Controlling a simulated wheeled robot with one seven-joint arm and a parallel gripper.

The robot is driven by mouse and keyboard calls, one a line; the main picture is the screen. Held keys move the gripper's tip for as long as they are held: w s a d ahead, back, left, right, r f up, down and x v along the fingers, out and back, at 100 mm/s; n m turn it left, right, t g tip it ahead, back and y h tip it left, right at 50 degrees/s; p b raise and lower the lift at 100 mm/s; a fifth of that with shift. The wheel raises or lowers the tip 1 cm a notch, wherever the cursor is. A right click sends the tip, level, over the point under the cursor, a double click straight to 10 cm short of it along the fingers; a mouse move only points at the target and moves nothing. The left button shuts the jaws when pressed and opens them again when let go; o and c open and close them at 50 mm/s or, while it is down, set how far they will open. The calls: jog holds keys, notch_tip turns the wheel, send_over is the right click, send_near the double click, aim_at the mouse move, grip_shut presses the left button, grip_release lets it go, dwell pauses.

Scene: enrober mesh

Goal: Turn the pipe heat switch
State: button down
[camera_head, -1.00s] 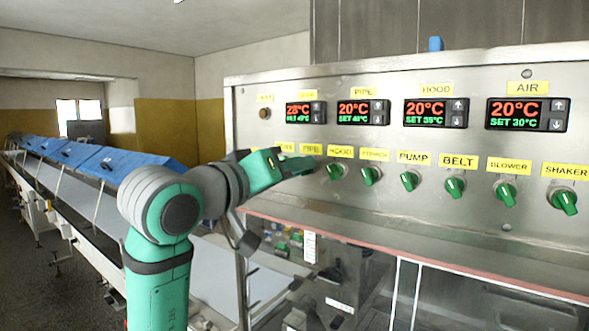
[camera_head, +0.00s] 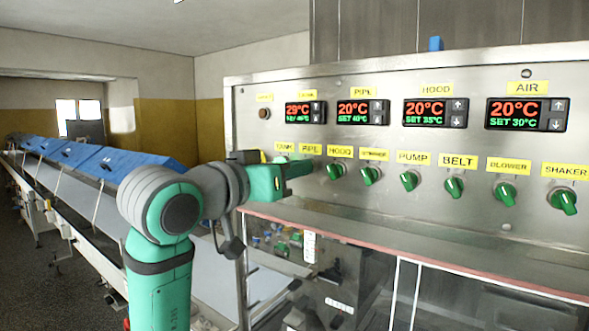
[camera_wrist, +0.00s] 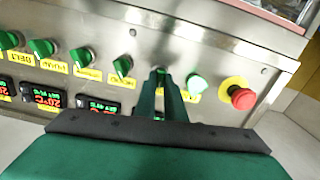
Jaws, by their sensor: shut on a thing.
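The pipe heat switch (camera_wrist: 160,72) is a green knob in the row on the steel control panel. In the wrist view it lies between the TANK and HOOD knobs, mostly covered by my fingers. In the head view my gripper (camera_head: 298,168) reaches the panel just under the yellow PIPE label (camera_head: 311,149) and hides the knob. In the wrist view my gripper (camera_wrist: 162,77) is shut on the knob. The knob's exact angle is hidden. The PIPE display (camera_head: 362,112) reads 20°C, SET 40°C.
The TANK knob (camera_wrist: 196,84) and HOOD knob (camera_wrist: 122,66) stand close on either side of my fingers. A red stop button (camera_wrist: 240,97) with a yellow collar lies beyond the TANK knob. Several more green knobs continue toward SHAKER (camera_head: 563,201). A conveyor with blue covers (camera_head: 105,163) runs at left.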

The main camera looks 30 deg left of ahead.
jog(key=shift+d+m, duration=0.15)
jog(key=shift+m, duration=3.45)
jog(key=c, duration=1.8)
grip_release()
jog(key=shift+c, duration=0.2)
jog(key=shift+s, duration=0.1)
jog(key=s+a, duration=0.1)
jog(key=s, duration=0.9)
jog(key=shift+s+a, duration=0.3)
jog(key=shift+a, duration=0.1)
